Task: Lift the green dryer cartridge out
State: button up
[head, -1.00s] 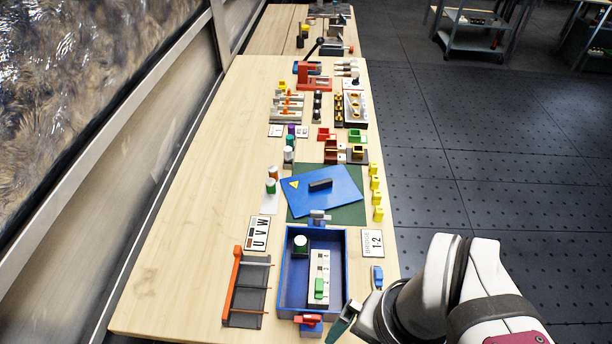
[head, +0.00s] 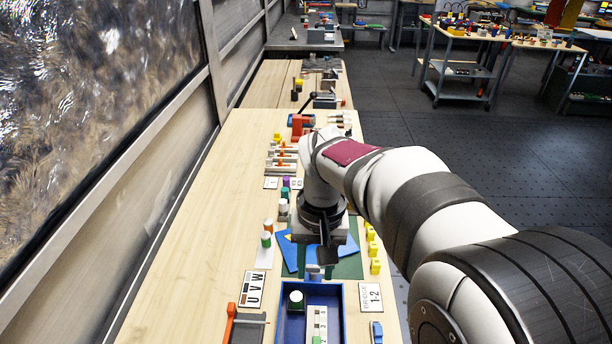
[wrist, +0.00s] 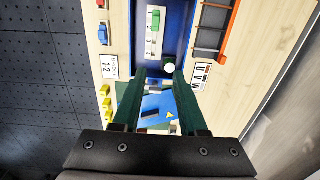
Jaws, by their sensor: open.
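The dryer cartridge (head: 296,299) stands upright in the blue box (head: 342,310), in its far left corner. Its round white top and a dark green side show. In the wrist view its white top (wrist: 170,68) lies near the fingertips, closer to the right-hand finger. In the head view my gripper (head: 322,258) hangs over the blue lid and the box's far end, apart from the cartridge. The fingertips are partly hard to make out there.
A white strip with a green block (wrist: 156,22) lies in the box. The blue lid (wrist: 158,108) rests on a green mat. White-topped green (head: 266,240) and orange cylinders stand left. Yellow blocks (head: 375,266) line the right edge. Bare table lies left.

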jog(key=n, duration=0.2)
send_near(296, 296)
notch_tip(296, 296, down, 9)
jog(key=shift+s+a+f, duration=0.15)
jog(key=shift+f, duration=0.1)
grip_shut()
